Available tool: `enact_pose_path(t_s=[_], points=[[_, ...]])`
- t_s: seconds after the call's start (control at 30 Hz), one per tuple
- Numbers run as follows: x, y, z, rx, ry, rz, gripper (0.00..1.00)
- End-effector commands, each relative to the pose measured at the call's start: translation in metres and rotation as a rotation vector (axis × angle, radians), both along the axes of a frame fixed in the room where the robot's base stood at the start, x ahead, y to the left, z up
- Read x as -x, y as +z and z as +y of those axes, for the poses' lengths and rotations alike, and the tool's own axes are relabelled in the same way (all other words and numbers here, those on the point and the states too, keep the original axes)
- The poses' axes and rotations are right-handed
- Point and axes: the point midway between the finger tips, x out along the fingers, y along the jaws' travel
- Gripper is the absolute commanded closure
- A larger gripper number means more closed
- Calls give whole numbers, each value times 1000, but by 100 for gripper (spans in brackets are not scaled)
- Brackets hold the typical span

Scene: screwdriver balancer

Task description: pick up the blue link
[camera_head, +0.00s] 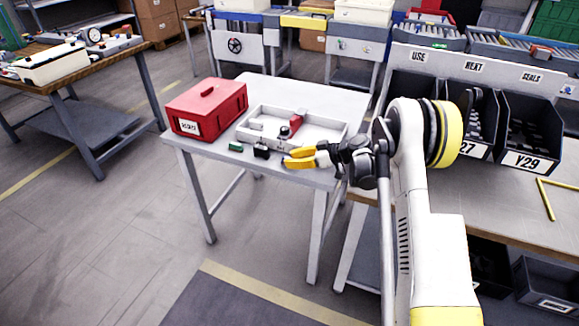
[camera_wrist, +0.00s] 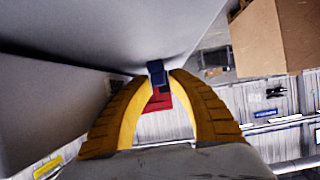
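A small dark blue block, the blue link, shows in the wrist view (camera_wrist: 157,73) straight ahead between my yellow fingertips. In the head view, a small near-black block (camera_head: 261,151) at the table's front edge appears to be the same piece. My gripper (camera_head: 287,158) is to its right, its two yellow fingers spread and pointing left toward it with a short gap. In the wrist view my gripper (camera_wrist: 162,76) looks open, with the blue link beyond the tips. I cannot tell whether either finger touches it.
A green block (camera_head: 235,146) lies left of the dark block. A red box (camera_head: 207,107) stands behind them on the white table (camera_head: 262,83). A white tray (camera_head: 325,141) holding a red-and-black part is just behind my gripper. Black bins (camera_head: 528,137) stand at right.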

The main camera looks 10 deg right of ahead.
Motion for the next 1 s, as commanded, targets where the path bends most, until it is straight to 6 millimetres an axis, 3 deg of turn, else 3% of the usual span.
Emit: enact_pose_path(t_s=[0.27,0.3,0.37,0.77,1.0], points=[[-6,-4,8,0,-1,0,78],[-6,-4,8,0,-1,0,81],[-6,-4,8,-1,0,1,100],[-6,-4,8,-1,0,1,100],[-6,17,8,-1,0,1,100]])
